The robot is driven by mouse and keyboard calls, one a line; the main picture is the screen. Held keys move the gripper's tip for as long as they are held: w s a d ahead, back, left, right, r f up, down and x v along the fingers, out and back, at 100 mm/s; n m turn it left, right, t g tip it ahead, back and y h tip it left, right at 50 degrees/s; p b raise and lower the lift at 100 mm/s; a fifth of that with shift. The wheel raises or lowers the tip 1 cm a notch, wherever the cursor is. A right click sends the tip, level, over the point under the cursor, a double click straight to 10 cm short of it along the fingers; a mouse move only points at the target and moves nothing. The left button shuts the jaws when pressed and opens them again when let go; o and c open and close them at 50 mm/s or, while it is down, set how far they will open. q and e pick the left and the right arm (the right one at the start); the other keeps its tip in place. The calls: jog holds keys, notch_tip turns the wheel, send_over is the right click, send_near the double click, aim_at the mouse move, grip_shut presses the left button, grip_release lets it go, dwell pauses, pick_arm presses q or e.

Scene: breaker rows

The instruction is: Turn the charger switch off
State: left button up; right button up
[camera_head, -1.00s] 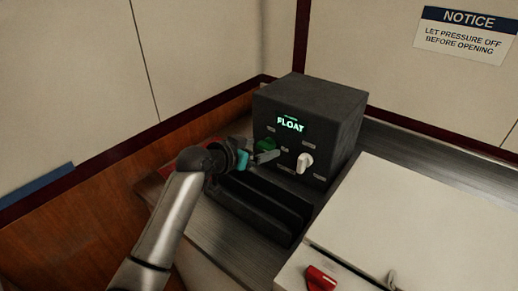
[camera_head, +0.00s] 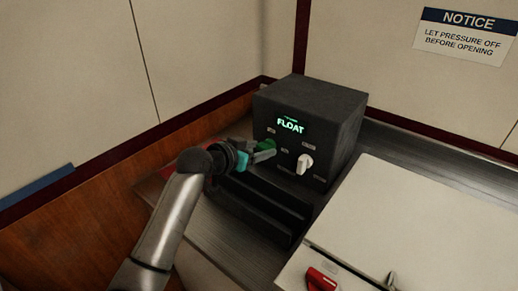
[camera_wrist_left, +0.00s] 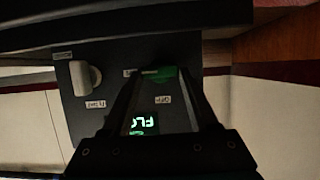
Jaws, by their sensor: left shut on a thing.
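The charger is a black box (camera_head: 338,115) with a lit display (camera_head: 291,125) that reads FLOAT. A green switch (camera_head: 268,143) is on the left of its front face, partly hidden by my gripper. The switch also shows in the left wrist view (camera_wrist_left: 160,74), lying across between the fingertips, with a label reading OFF beside it. My left gripper (camera_head: 268,150) reaches in from the left and is shut on the green switch. My right gripper is not in view.
A white knob (camera_head: 305,163) sits right of the switch. A black ribbed block (camera_head: 255,205) lies below the charger's front. A pale cabinet (camera_head: 420,225) with a red handle (camera_head: 321,279) fills the lower right. Walls close in the back.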

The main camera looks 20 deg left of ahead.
pick_arm(q)
jog(key=shift+a+n+h+p, duration=0.15)
jog(key=shift+n+h+p, duration=0.15)
jog(key=shift+n+p, duration=0.25)
jog(key=shift+w+a+n+g+h, duration=0.1)
jog(key=shift+n+g+h, duration=0.2)
jog(key=shift+n+h, duration=0.15)
jog(key=shift+f+n+h, duration=0.1)
jog(key=shift+n+h, duration=0.15)
jog(key=shift+n, duration=0.25)
jog(key=shift+a+f+n+h+b, duration=0.15)
jog(key=shift+n+h+b, duration=0.15)
jog(key=shift+n+h, duration=0.4)
jog(key=o, duration=1.4)
